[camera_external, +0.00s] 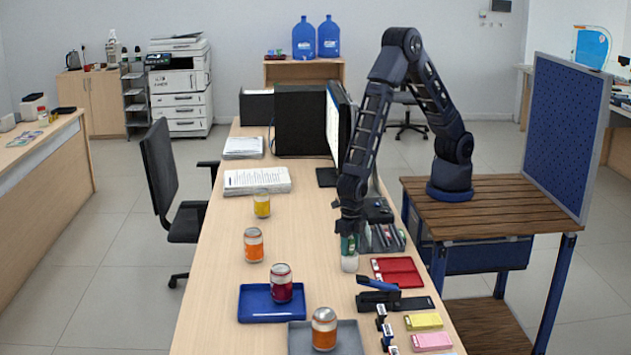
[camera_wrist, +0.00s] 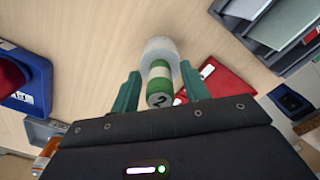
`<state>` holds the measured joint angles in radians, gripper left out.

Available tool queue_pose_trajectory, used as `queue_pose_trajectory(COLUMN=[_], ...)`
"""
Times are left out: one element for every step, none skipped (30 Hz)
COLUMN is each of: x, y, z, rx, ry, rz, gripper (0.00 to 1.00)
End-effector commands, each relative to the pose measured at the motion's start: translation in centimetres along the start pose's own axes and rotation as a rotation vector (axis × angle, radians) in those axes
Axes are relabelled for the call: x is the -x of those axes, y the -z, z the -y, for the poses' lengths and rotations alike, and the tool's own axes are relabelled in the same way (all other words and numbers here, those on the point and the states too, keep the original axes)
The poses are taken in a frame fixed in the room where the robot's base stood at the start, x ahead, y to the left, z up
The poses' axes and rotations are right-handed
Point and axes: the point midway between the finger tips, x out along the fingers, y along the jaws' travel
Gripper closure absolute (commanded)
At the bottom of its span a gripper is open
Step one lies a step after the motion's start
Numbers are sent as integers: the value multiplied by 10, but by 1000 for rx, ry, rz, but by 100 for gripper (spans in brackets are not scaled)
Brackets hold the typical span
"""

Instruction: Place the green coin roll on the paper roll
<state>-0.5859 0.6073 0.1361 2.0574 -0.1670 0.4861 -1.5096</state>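The green coin roll (camera_wrist: 159,86), green with a pale band, is upright between my gripper's fingers in the wrist view. In the external view it shows as a small green patch (camera_external: 348,243) under my gripper (camera_external: 349,232). The white paper roll (camera_external: 349,263) stands on the counter directly below it and also shows behind it in the wrist view (camera_wrist: 158,47). The coin roll appears to rest on the paper roll's top; the exact contact is hidden. My gripper (camera_wrist: 161,85) is open, with a narrow gap on each side of the coin roll.
A stapler (camera_external: 378,293) is in front. Cans stand to the left, one on a blue tray (camera_external: 262,311) and one on a grey tray (camera_external: 299,342). A monitor (camera_external: 338,125) is behind.

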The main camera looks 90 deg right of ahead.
Motion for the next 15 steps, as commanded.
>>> queue_pose_trajectory(x=[0,0,1,2,4,7,10,14,20,25,30,38,44,50,58], y=[0,0,0,0,0,0,0,0,0,0,0,-1,-1,0,0], z=[0,0,0,0,0,0,-1,-1,-1,-1,-1,-1,-1,-1,-1], rx=[0,0,0,1,1,0,0,0,0,0,0,-2,-2,-1,-1], ry=[0,0,0,-1,-1,-2,-2,-2,-3,-3,-4,-3,-4,-4,-4], rz=[0,0,0,0,0,0,0,0,0,0,0,0,0,0,0], gripper=[55,55,55,55,55,55,55,55,55,55,55,55,55,55,55])
